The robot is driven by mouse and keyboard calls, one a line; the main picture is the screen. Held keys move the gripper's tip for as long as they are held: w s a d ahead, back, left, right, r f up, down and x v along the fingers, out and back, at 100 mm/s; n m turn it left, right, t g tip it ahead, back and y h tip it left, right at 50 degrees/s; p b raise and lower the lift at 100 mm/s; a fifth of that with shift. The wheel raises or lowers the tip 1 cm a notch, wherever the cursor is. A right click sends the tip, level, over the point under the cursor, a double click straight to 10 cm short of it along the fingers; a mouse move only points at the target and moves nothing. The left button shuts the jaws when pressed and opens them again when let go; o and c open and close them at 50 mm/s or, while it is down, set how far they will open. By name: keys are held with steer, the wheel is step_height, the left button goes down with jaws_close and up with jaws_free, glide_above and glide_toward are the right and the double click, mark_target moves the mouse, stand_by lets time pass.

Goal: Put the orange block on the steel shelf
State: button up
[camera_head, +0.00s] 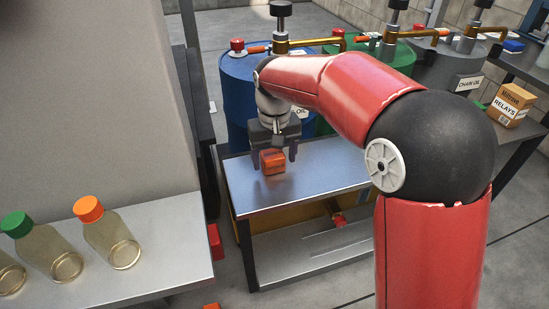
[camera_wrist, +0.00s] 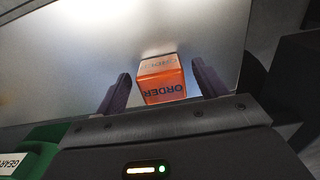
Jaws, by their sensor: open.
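The orange block (camera_head: 272,162) is on or just above the steel shelf (camera_head: 325,173), near its back left part. My gripper (camera_head: 273,156) is open, pointing down around the block. The wrist view shows a gap between each finger of my gripper (camera_wrist: 163,90) and the block. The shelf's bright metal top (camera_wrist: 70,60) fills much of the wrist view. I cannot tell for sure whether the block's underside touches the shelf.
Blue (camera_head: 236,98), green (camera_head: 393,58) and grey (camera_head: 440,68) drums with pumps stand behind the shelf. A relays box (camera_head: 511,105) sits at right. The shelf's front is clear.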

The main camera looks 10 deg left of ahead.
mark_target(274, 157)
step_height(274, 157, up, 11)
steer(key=p, duration=0.2)
steer(key=s+d+r+m+t, duration=0.1)
steer(key=s+d+r+m, duration=0.15)
steer(key=d, duration=0.65)
steer(key=s+d+f+m+t, duration=0.2)
steer(key=s+d, duration=0.6)
steer(key=d, duration=0.2)
steer(key=s+d+f+m+t, duration=0.2)
steer(key=s+d+f, duration=0.1)
steer(key=s+d, duration=0.6)
steer(key=shift+s+d+f+t, duration=0.25)
steer(key=shift+d+f+t, duration=0.05)
steer(key=shift+d, duration=0.2)
step_height(274, 157, up, 5)
steer(key=p, duration=0.4)
steer(key=shift+f+p, duration=0.2)
steer(key=shift+p, duration=0.15)
